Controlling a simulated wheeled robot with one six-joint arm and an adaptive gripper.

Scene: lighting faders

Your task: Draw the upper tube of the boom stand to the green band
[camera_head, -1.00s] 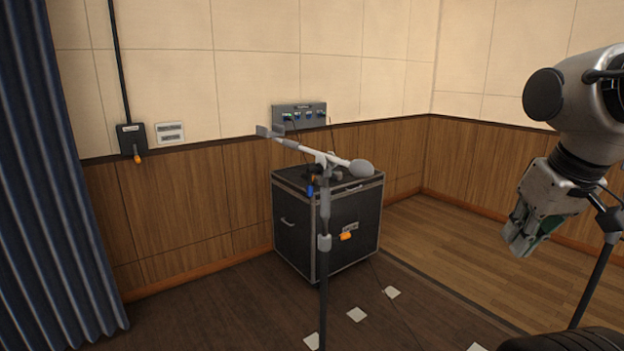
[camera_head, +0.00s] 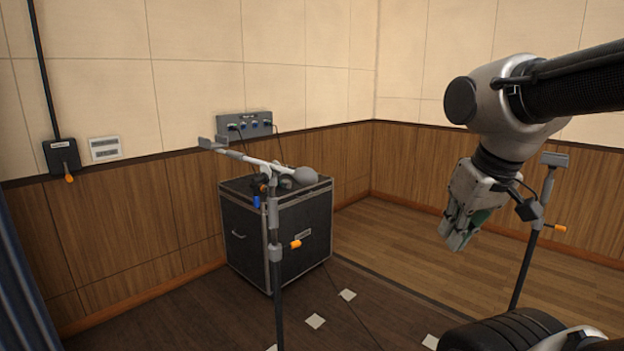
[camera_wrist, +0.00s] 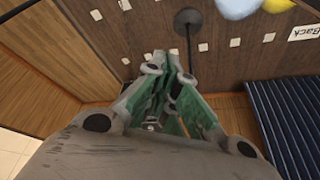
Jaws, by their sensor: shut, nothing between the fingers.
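The boom stand (camera_head: 276,235) stands left of centre in the head view, in front of a black case. It has a grey upright tube, a collar with an orange lever (camera_head: 295,244), and a slanting boom ending in a grey ball (camera_head: 305,175). No green band shows on its tube. My gripper (camera_head: 455,240) hangs at the right of the head view, well apart from this stand. Its green-padded fingers are shut and empty, also in the wrist view (camera_wrist: 178,62).
A second stand (camera_head: 530,245) with an orange lever is right of my gripper. The black case (camera_head: 245,240) stands by the wall below a socket box (camera_head: 245,124). The wrist view shows a dark round stand base (camera_wrist: 188,18), balloons (camera_wrist: 238,8) and a blue curtain (camera_wrist: 285,120).

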